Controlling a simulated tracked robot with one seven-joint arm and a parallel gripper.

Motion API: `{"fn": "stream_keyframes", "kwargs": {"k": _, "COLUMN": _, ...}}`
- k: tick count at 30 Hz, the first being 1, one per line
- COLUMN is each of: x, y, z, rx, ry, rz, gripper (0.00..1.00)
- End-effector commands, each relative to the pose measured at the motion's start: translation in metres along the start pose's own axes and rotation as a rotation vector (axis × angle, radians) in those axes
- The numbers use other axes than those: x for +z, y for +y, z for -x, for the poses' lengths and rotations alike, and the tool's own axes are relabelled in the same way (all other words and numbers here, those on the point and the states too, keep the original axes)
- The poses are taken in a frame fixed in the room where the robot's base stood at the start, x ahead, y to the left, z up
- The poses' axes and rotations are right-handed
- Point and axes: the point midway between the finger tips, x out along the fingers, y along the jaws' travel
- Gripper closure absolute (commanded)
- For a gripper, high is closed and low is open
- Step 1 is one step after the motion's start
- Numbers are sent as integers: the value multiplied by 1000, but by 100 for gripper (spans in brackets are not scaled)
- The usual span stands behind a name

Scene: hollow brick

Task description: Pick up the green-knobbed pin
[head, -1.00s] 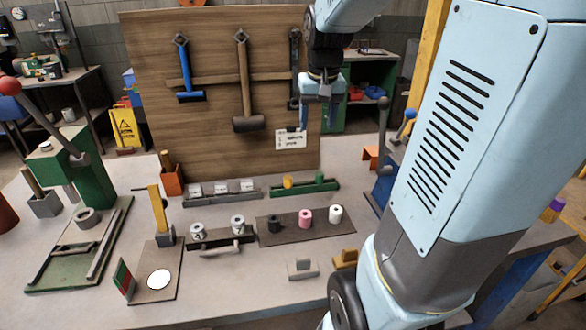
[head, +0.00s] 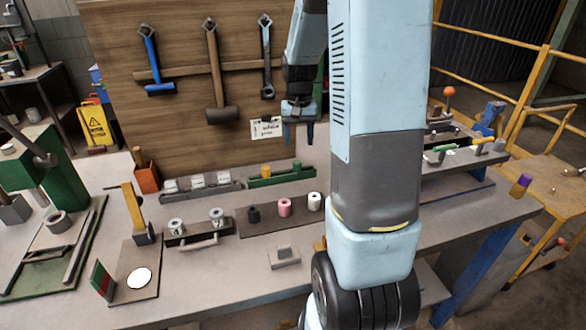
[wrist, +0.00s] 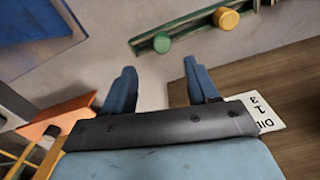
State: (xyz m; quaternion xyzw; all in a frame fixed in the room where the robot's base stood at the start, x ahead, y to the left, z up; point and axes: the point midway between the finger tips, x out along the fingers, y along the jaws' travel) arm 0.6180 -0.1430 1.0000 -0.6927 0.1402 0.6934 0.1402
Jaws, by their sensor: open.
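A green knob (head: 297,168) stands at the right end of a green rack (head: 282,178) behind the pink and white rolls, with a yellow knob (head: 267,172) to its left. The pin's shaft is hidden. In the wrist view the green knob (wrist: 162,42) is just beyond the fingertips, and the yellow knob (wrist: 226,18) is up and right of it. My gripper (head: 299,137) is open and empty, pointing down in front of the board and above the green knob, apart from it. It also shows in the wrist view (wrist: 160,69).
A wooden board (head: 195,85) with hanging tools stands behind the rack. A grey rack (head: 201,187) is to the left, and a dark mat (head: 270,213) with several rolls is in front. Another rack with green and yellow parts (head: 446,149) is at right. My arm covers the middle right.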

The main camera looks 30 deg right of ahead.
Motion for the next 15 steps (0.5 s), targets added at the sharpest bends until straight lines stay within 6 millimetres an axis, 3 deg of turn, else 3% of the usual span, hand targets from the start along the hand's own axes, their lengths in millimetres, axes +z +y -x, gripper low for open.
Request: {"fn": "stream_keyframes", "kwargs": {"k": 15, "x": 1, "y": -4, "z": -49, "rx": 0, "ry": -3, "rz": 2, "gripper": 41}}
